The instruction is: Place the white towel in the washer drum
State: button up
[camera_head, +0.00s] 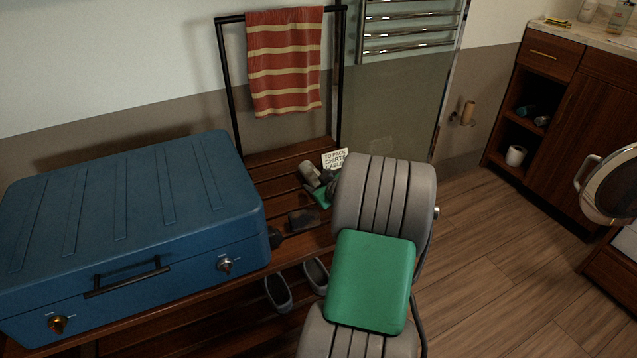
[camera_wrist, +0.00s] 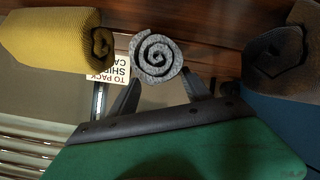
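A rolled pale grey-white towel (camera_wrist: 155,54) shows its spiral end in the wrist view; it seems to be the white towel. My gripper (camera_wrist: 160,82) has its two dark fingers spread apart, one tip at each side of this roll. I cannot tell whether they press on it or only stand around it. In the head view the pale roll (camera_head: 310,173) is by my green hand over the bench, and my arm hides much of the hand. The washer's round door (camera_head: 612,188) shows at the right edge of the head view; the drum is not visible.
A yellow roll (camera_wrist: 55,38) and a dark brown roll (camera_wrist: 280,55) lie either side. A blue case (camera_head: 130,210) fills the bench's left part. A sign (camera_head: 335,158) stands behind; a striped towel (camera_head: 286,60) hangs above. The wooden floor (camera_head: 500,275) is clear.

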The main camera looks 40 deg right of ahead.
jog(key=shift+o, duration=1.4)
